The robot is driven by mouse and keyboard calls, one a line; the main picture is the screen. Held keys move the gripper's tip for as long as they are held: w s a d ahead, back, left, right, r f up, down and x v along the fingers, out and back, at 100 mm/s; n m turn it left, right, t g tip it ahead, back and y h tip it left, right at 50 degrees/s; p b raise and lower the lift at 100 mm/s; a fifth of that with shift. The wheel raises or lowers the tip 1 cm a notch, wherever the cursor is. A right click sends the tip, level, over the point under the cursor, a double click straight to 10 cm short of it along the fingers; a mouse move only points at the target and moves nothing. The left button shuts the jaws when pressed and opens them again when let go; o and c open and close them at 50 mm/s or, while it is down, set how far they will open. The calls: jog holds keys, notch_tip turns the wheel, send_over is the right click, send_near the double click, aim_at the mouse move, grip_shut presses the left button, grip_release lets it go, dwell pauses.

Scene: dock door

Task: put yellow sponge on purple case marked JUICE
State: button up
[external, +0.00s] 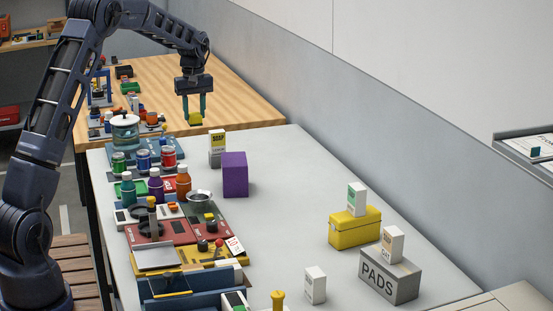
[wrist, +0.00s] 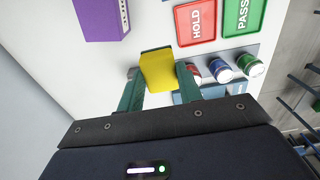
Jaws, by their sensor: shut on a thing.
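The yellow sponge (external: 195,119) is between the two green fingers of my gripper (external: 195,112), which is shut on it. The sponge also shows between the fingertips in the wrist view (wrist: 158,69). It is held in the air, near the far end of the grey table. The purple case (external: 234,174) stands on the grey table, nearer the camera and to the right of my gripper. It also shows at the upper left of the wrist view (wrist: 100,18), apart from the sponge.
A grey box with a SOAP carton (external: 217,141) on it stands just behind the purple case. Jars, bottles and trays crowd the table's left side. A yellow case (external: 354,228) and a grey PADS box (external: 389,280) stand at the right.

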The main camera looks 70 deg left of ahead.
notch_tip(320, 180, up, 11)
send_over(234, 159)
notch_tip(234, 159, down, 20)
jog(key=shift+r, duration=0.1)
dwell(0.4)
jog(key=o, duration=1)
jog(key=shift+f, duration=0.2)
jog(key=shift+c, duration=0.2)
jog(key=shift+r, duration=0.1)
